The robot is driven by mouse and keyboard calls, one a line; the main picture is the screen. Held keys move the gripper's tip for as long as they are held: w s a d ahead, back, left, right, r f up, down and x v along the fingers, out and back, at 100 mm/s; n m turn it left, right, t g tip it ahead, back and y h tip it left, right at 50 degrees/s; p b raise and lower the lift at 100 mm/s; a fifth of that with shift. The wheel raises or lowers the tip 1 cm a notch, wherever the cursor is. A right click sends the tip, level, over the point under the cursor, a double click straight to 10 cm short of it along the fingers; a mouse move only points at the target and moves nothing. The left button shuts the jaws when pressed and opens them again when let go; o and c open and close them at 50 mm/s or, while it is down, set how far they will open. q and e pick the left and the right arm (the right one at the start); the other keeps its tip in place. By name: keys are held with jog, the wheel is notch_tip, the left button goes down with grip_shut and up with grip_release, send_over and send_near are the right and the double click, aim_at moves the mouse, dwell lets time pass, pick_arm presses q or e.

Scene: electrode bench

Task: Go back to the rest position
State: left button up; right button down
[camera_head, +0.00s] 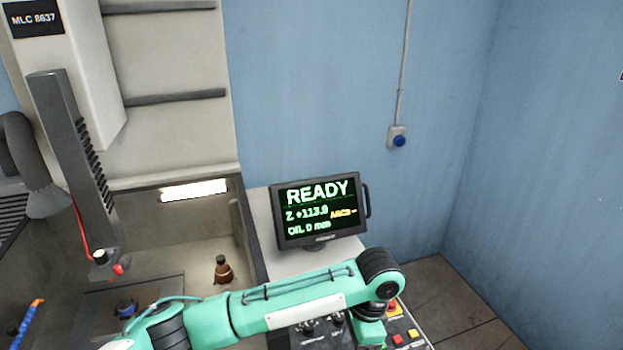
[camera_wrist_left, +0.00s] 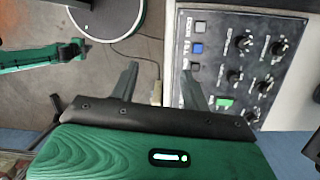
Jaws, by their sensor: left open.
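My left arm (camera_head: 290,312) reaches in from the lower left of the head view. It runs across the front of the bench to a bent joint at the right, with a link pointing down over the control panel (camera_head: 405,335). Its fingertips do not show there. In the left wrist view my left gripper (camera_wrist_left: 157,85) is open, with nothing between its two grey fingers. The control panel (camera_wrist_left: 215,72), with knobs and coloured buttons, lies to the right of the fingers, partly behind the right one.
A monitor (camera_head: 320,210) reading READY stands behind my arm. Blue walls close off the back and right. Floor (camera_head: 455,290) shows at right.

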pick_arm(q)
jog(key=s+f+n+h, duration=0.4)
jog(key=s+f+h, duration=0.15)
jog(key=s, duration=0.25)
jog(key=s+a+f+n+t+y, duration=0.1)
jog(key=s+a+f+n+t, duration=0.2)
jog(key=a, duration=0.7)
jog(key=s+a+n+y, duration=0.1)
jog(key=s+a+n, duration=0.4)
jog(key=a, duration=0.5)
jog(key=s+a+f+n+t+y, duration=0.15)
jog(key=s+a, duration=0.35)
jog(key=a, duration=0.6)
notch_tip(320, 180, down, 38)
jog(key=s+g+b, duration=0.1)
jog(key=b, duration=0.5)
jog(key=s+a+f+b, duration=0.1)
jog(key=s+f+b, duration=0.1)
jog(key=s+f, duration=0.7)
jog(key=s+a+f+g+b, duration=0.1)
jog(key=s+a+f+b, duration=0.1)
jog(key=s+f, duration=0.7)
notch_tip(320, 180, down, 6)
jog(key=shift+s+a+b, duration=0.2)
jog(key=shift+s+b, duration=0.2)
jog(key=shift+b, duration=0.05)
pick_arm(e)
notch_tip(320, 180, down, 11)
jog(key=s, duration=0.1)
jog(key=shift+s, duration=0.15)
